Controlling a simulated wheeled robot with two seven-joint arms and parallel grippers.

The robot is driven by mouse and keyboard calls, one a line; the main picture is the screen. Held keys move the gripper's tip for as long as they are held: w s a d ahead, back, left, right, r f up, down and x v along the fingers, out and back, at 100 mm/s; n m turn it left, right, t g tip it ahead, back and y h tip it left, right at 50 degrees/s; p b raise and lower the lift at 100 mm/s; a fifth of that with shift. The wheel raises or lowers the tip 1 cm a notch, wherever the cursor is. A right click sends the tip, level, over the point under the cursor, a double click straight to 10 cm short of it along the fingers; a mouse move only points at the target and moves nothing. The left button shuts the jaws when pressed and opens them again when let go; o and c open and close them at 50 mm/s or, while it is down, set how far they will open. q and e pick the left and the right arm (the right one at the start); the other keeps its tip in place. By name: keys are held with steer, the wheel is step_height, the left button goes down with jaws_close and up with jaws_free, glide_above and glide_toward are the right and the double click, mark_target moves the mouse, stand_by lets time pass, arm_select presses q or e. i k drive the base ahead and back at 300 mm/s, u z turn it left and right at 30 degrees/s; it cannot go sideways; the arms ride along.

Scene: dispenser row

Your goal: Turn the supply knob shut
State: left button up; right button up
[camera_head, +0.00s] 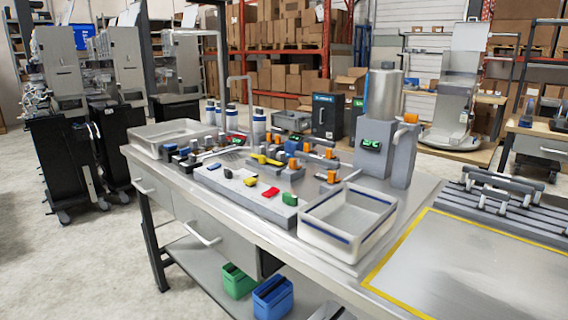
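Several orange knobs sit on the dispenser row on the steel workbench (385,270). One orange knob (411,118) is high on the right side of a grey housing (402,155) beside a steel cylindrical tank (384,95). Another orange knob (332,177) is low on the bench in front of the housing. A third orange knob (293,164) is among the small valves in the middle. I cannot tell which of them is the supply knob or how it is turned. Neither of my grippers shows in the head view.
A grey block with coloured levers (243,187) lies along the front. A clear bin (347,252) stands to its right, another tray (150,143) at the left end. A yellow-bordered plate (480,270) is bare at the right. Green and blue boxes stand on the lower shelf.

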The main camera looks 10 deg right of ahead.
mark_target(183, 151)
steer(key=z, duration=0.1)
steer(key=k, duration=0.4)
steer(key=u, duration=1.2)
steer(key=i, duration=2.15)
steer(key=z, duration=0.95)
